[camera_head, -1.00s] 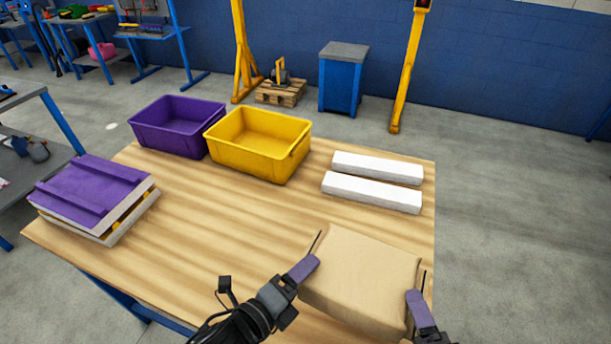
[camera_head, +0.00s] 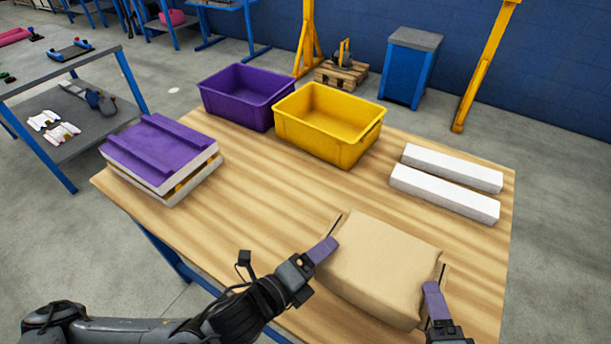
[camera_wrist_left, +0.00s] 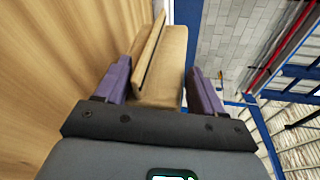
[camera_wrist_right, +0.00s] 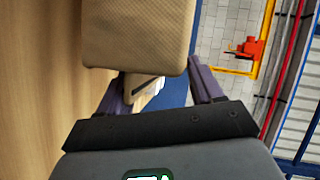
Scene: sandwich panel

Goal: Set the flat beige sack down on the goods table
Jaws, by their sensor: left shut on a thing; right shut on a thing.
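The flat beige sack (camera_head: 385,265) is a box-like tan bundle at the front right of the wooden goods table (camera_head: 270,240). My left gripper (camera_head: 328,243) is shut on its left side, and my right gripper (camera_head: 437,290) is shut on its right side. In the left wrist view the sack (camera_wrist_left: 163,60) lies between the purple fingers. In the right wrist view the sack (camera_wrist_right: 140,35) reaches up past the fingers, with a thin dark strip by its edge. I cannot tell whether the sack's underside touches the table top.
Two white bars (camera_head: 445,192) lie behind the sack. A yellow bin (camera_head: 325,145) and a purple bin (camera_head: 240,110) stand at the back edge. A purple-topped stack (camera_head: 165,150) is at the left. The table's middle and front left are bare.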

